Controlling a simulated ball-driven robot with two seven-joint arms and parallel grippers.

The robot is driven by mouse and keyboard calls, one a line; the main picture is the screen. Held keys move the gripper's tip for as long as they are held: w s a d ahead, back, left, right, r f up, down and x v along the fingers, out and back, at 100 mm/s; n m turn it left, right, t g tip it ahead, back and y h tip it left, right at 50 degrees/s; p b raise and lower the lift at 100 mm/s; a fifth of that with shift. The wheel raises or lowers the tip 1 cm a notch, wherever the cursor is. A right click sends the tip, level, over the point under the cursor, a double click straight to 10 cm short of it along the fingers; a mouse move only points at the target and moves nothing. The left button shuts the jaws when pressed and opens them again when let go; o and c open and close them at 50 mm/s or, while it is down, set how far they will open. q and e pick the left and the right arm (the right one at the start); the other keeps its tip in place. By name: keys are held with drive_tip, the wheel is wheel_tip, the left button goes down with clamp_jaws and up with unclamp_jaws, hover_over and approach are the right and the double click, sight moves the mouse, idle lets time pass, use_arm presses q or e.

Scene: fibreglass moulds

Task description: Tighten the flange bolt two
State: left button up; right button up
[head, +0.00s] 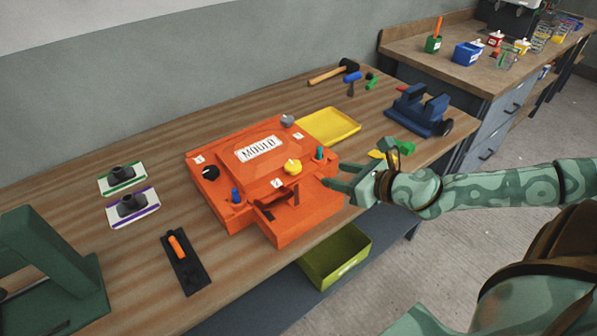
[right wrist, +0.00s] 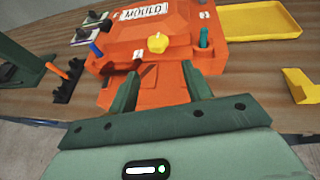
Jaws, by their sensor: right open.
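The orange mould (head: 230,215) sits on the wooden bench with a white MOULD label on top. Several knob-like bolts stand on its flange: a black one (head: 210,172) at left, a yellow one (head: 292,167) near the front right and a grey one (head: 287,120) at the back. A small label (head: 277,184), seemingly a 2, lies beside the yellow bolt. My right gripper (head: 338,176) is open and empty at the mould's right front side. In the right wrist view, the yellow bolt (right wrist: 157,42) stands beyond and between the open fingers (right wrist: 160,76), apart from them. My left gripper is out of view.
Blue (head: 236,195) and teal (head: 320,153) pegs stand on the mould. A yellow tray (head: 345,126), blue vise (head: 420,110) and small yellow and green pieces lie to the right. An orange-handled tool (head: 176,246) lies at front left. A green bin (head: 335,270) is below the bench.

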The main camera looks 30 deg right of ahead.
sight(297, 167)
drive_tip(key=b+x, duration=0.1)
drive_tip(key=x, duration=0.2)
drive_tip(key=shift+w+a+f+b, duration=0.1)
drive_tip(key=shift+w+a+b, duration=0.2)
drive_tip(key=shift+b, duration=0.1)
drive_tip(key=b+x, duration=0.1)
drive_tip(key=x, duration=0.7)
drive_tip(key=shift+s+f, duration=0.1)
drive_tip(key=shift+w+a+f+b, duration=0.2)
drive_tip(key=shift+w+b, duration=0.1)
drive_tip(key=shift+w, duration=0.25)
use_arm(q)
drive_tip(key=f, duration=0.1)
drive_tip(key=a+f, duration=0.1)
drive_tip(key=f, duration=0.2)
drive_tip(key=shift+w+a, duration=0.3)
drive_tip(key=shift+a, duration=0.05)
